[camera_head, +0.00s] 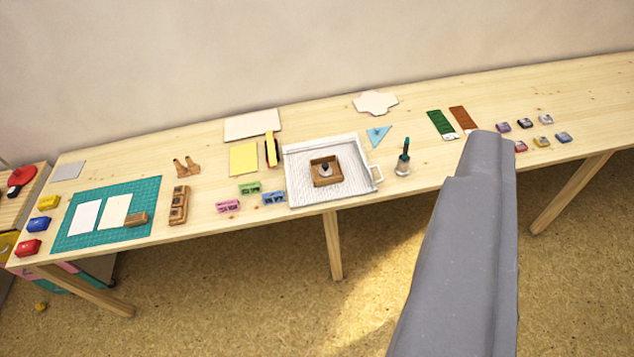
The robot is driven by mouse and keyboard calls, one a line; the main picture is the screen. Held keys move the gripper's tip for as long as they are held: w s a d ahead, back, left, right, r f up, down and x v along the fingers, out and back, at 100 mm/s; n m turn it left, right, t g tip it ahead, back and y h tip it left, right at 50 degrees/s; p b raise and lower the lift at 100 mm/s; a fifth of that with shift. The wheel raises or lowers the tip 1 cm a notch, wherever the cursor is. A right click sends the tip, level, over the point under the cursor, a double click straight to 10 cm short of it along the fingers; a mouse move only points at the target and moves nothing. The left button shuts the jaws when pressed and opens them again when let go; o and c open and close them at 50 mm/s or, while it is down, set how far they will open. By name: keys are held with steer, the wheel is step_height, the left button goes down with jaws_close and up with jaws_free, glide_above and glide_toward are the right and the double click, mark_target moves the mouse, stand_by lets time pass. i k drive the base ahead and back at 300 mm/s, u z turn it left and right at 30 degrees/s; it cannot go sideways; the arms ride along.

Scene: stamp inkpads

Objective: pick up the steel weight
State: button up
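A small grey metal-looking piece with a dark top, which looks like the steel weight (326,170), stands in a square wooden box (327,183). The box sits on a white ribbed tray (302,196) near the middle of the table. A long grey part of my arm or gripper (490,140) rises from the lower right, in front of the table's right part. It is well to the right of the weight and apart from it. I see no separate fingers, so its opening and anything in it cannot be made out.
The long wooden table (420,185) stands against a wall. A bottle with a teal top (403,160) stands right of the tray; pink (228,206), green and blue blocks lie left. A green mat (140,228) is further left. Open floor lies in front.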

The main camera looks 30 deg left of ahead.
mark_target(326, 170)
steer(key=u, duration=0.85)
steer(key=i, duration=1.65)
steer(key=z, duration=0.25)
